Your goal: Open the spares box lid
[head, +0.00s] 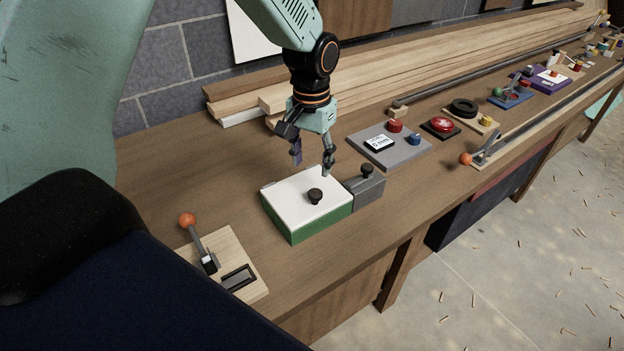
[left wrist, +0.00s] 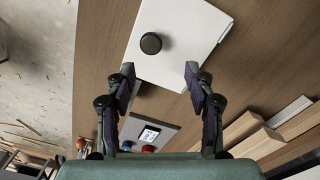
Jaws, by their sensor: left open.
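The spares box has a green body (head: 305,223) and stands on the wooden bench. Its white lid (head: 287,195) lies flat on top and carries a black round knob (head: 315,195). In the left wrist view the lid (left wrist: 188,45) and knob (left wrist: 151,43) show just beyond the fingertips. My left gripper (head: 312,168) is open and empty. It points down over the far edge of the box, behind the knob and not touching it. In the left wrist view the two fingers (left wrist: 160,72) are spread wide. My right gripper is not in view.
A grey block (head: 366,190) with a black knob stands against the box's right side. A lever board (head: 233,262) with an orange ball is at front left. A grey panel (head: 405,155) lies to the right. Planks (head: 350,82) line the back.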

